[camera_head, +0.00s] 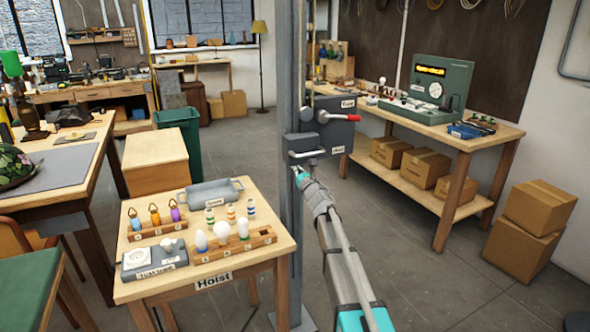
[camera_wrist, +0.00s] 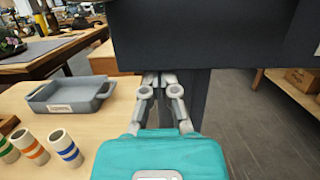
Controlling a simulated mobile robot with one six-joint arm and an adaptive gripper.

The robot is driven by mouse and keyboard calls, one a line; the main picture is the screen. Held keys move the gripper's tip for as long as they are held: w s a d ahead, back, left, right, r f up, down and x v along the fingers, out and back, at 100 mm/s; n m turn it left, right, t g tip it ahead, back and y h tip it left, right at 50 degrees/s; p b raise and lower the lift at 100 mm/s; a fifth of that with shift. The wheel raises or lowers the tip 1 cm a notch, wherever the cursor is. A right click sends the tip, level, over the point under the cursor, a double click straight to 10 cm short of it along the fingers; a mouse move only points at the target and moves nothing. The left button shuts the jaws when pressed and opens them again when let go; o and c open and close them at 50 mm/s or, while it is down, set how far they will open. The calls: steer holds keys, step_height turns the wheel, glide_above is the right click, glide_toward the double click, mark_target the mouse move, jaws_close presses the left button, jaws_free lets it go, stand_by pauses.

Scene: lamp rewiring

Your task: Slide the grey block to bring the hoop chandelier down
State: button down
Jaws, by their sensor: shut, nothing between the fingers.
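A grey post (camera_head: 291,60) rises at the right edge of the Hoist table. A dark grey block (camera_head: 310,148) with a bar handle and a small label is on the post, just below a bigger grey box (camera_head: 335,122) with a red-tipped lever. My gripper (camera_head: 299,173) is just under the block, near the post. In the wrist view a dark grey surface (camera_wrist: 210,35) fills the top, and my shut, empty fingers (camera_wrist: 160,78) point at the post below its lower edge. I cannot tell whether they touch it. The hoop chandelier is not in view.
The Hoist table (camera_head: 215,283) holds a grey tray (camera_head: 209,193), bulbs, coloured tubes and a tester (camera_head: 153,258). A workbench (camera_head: 470,140) with a green console (camera_head: 440,82) and cardboard boxes (camera_head: 535,207) stand at right. The floor between is clear.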

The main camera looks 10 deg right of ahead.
step_height(320, 180, up, 19)
steer(key=p, duration=1.8)
glide_above(297, 138)
steer(key=shift+a, duration=0.15)
steer(key=shift+f+b, duration=0.25)
steer(key=shift+b, duration=0.1)
step_height(297, 138, down, 4)
steer(key=b, duration=0.4)
steer(key=shift+f, duration=0.15)
steer(key=b+v, duration=0.2)
steer(key=v, duration=0.8)
steer(key=shift+r, duration=0.3)
steer(key=shift+s+m, duration=0.1)
steer(key=shift+m, duration=0.2)
